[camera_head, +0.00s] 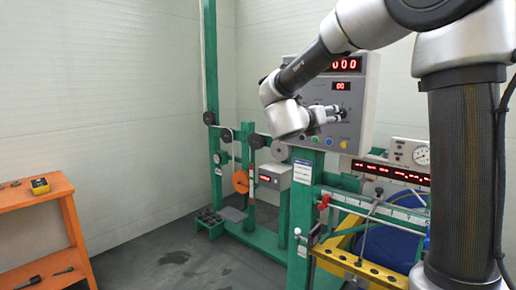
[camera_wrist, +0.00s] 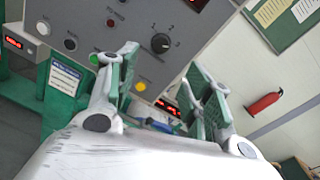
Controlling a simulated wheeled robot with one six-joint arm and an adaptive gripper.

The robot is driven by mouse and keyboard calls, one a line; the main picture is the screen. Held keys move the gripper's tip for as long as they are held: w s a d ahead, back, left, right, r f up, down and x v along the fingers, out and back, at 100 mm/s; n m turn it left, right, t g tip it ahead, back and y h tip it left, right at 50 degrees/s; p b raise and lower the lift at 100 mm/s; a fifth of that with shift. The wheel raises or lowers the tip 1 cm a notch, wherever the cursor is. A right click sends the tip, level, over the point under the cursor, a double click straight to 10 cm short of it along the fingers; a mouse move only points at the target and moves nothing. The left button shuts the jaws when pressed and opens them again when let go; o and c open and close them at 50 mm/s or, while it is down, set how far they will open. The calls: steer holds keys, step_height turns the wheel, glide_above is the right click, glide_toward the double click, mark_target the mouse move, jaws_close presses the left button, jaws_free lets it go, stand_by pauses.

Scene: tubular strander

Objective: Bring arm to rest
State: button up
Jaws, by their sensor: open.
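My gripper (camera_head: 334,112) is raised in front of the grey control panel (camera_head: 366,90) in the head view, with my arm reaching in from the upper right. In the wrist view its two fingers (camera_wrist: 162,95) stand apart with nothing between them. Beyond them the panel (camera_wrist: 205,22) shows a black rotary knob (camera_wrist: 160,43), a green button (camera_wrist: 94,58) and a yellow button (camera_wrist: 140,86). The head view does not make clear how close the fingertips are to the panel; they appear apart from it in the wrist view.
A green machine frame (camera_head: 301,200) with pulleys stands below and left of the panel. A yellow frame (camera_head: 350,262) and pressure gauge (camera_head: 421,155) are at right. An orange shelf (camera_head: 35,192) stands at left. A red extinguisher (camera_wrist: 264,103) hangs on the wall.

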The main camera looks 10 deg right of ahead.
steer(key=w+a+f+n+t+y, duration=0.5)
steer(key=a+n+y, duration=0.55)
steer(key=n, duration=0.65)
steer(key=s+a+f+n+g+y, duration=0.4)
steer(key=s+a+f+n+y, duration=0.15)
steer(key=n, duration=0.65)
steer(key=s+d+f+n+g, duration=0.2)
steer(key=s+f+n+g, duration=0.15)
steer(key=s+n, duration=0.4)
steer(key=s+d+f+n+g, duration=0.2)
steer(key=s+n+g, duration=0.2)
steer(key=s, duration=0.7)
steer(key=s+d+r+n+h, duration=0.1)
steer(key=s+d+n+h, duration=0.1)
steer(key=s+d, duration=0.9)
steer(key=s, duration=0.2)
steer(key=shift+s+r+h, duration=0.3)
steer(key=shift+s+r, duration=0.05)
